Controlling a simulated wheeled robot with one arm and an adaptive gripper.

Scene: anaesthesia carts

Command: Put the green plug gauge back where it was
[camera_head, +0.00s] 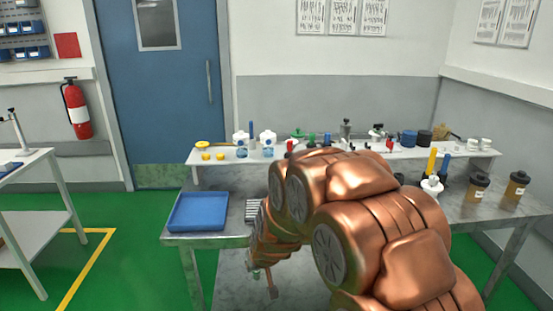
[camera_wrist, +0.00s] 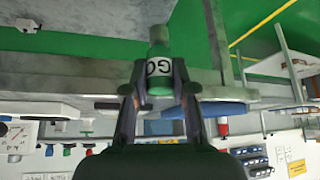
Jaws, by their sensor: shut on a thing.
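The green plug gauge (camera_wrist: 159,50) is held between the fingers of my gripper (camera_wrist: 158,88) in the wrist view. It has a white band with dark letters that appear upside down, and a green section beyond the band. My gripper is shut on it. In the head view my copper arm reaches down over the table (camera_head: 236,220), to the right of the blue tray (camera_head: 198,212). The arm hides most of the gripper there, and I cannot make out the gauge clearly.
A raised shelf (camera_head: 222,159) behind the table holds white bottles, yellow caps, small green and red items and dark fittings. Brown bottles (camera_head: 478,186) stand at the right. A white side table (camera_head: 20,168) is at the left. My arm hides the table's middle.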

